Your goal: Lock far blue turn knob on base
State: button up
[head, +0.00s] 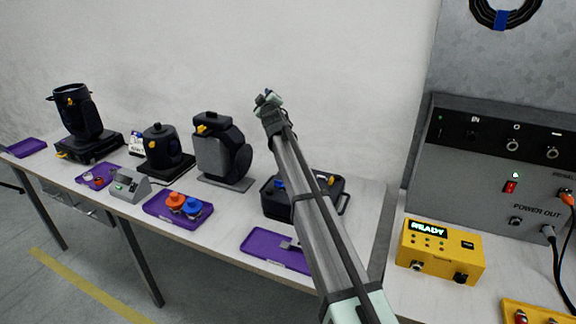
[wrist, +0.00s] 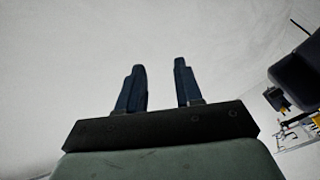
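A black base (head: 272,204) with a handle sits on the table, partly hidden behind my arm. A small blue knob (head: 280,185) shows on its left part. A yellow knob (head: 329,180) shows on its right part. I cannot tell how either knob is turned, and any other blue knob on the base is hidden. My gripper (head: 266,97) is raised high above the table, up and left of the base, apart from everything. In the wrist view its two dark fingers (wrist: 158,85) are spread with nothing between them, against a blank wall.
A purple tray (head: 153,211) holds an orange and a blue knob (head: 192,208). Another purple tray (head: 262,250) lies in front of the base. Black stage lights (head: 80,115) stand left. A yellow box (head: 440,252) reads READY at right. Air around my gripper is clear.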

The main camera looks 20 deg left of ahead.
jog(key=w+d+m+g+h, duration=0.25)
jog(key=w+d+h, duration=0.25)
jog(key=w, duration=0.4)
jog(key=s+d+f+n+g+h, duration=0.3)
jog(key=s+f+n+g, duration=0.15)
jog(key=s+g, duration=0.2)
jog(key=s+d+f+n+g+h, duration=0.3)
jog(key=s+f+g, duration=0.2)
jog(key=s+g, duration=0.15)
jog(key=shift+t, duration=0.35)
jog(key=f, duration=1.3)
jog(key=shift+s+f, duration=0.2)
jog(key=shift+c, duration=0.2)
grip_shut()
